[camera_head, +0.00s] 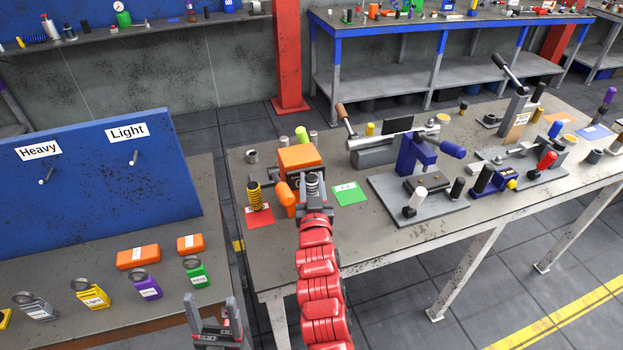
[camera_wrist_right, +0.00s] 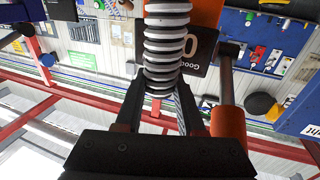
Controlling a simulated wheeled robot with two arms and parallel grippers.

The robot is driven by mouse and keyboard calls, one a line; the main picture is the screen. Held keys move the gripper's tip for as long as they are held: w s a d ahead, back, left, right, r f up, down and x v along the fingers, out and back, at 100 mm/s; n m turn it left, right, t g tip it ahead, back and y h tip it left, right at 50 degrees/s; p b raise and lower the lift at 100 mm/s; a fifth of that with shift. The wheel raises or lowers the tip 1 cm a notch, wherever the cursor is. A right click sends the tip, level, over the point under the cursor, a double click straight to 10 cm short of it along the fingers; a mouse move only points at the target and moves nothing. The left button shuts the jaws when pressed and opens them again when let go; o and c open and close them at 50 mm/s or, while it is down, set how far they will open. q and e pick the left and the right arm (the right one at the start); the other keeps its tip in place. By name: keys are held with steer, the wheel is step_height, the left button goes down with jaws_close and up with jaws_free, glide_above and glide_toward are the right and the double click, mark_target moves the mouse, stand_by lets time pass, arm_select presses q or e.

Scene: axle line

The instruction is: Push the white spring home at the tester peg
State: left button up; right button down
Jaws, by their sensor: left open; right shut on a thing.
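The white spring (camera_head: 312,181) is between the fingers of my right gripper (camera_head: 313,192), right at the front of the orange-topped tester (camera_head: 299,157). In the right wrist view the white spring (camera_wrist_right: 167,40) stands out beyond the fingertips of the right gripper (camera_wrist_right: 160,90), which are shut on its near end. Its far end runs out of the picture. The tester peg is hidden, so I cannot tell how far the spring is on it. My left gripper (camera_head: 214,312) is open and empty, low in the picture, away from the tester.
A black and yellow spring (camera_head: 255,197) stands on a red mat (camera_head: 260,218) left of the tester. The tester's orange handle (camera_head: 286,194) is close beside the right gripper. A green mat (camera_head: 350,194) lies to the right, with a grey fixture (camera_head: 390,205) beyond.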

steer(key=shift+w+a, duration=0.1)
steer(key=shift+w, duration=0.1)
steer(key=shift+s+r, duration=0.1)
steer(key=shift+s, duration=0.05)
steer(key=shift+b, duration=0.4)
step_height(320, 180, down, 6)
steer(key=b, duration=0.5)
stand_by(0.4)
steer(key=shift+b, duration=0.45)
steer(key=shift+r+b, duration=0.1)
steer(key=shift+b, duration=0.45)
stand_by(0.8)
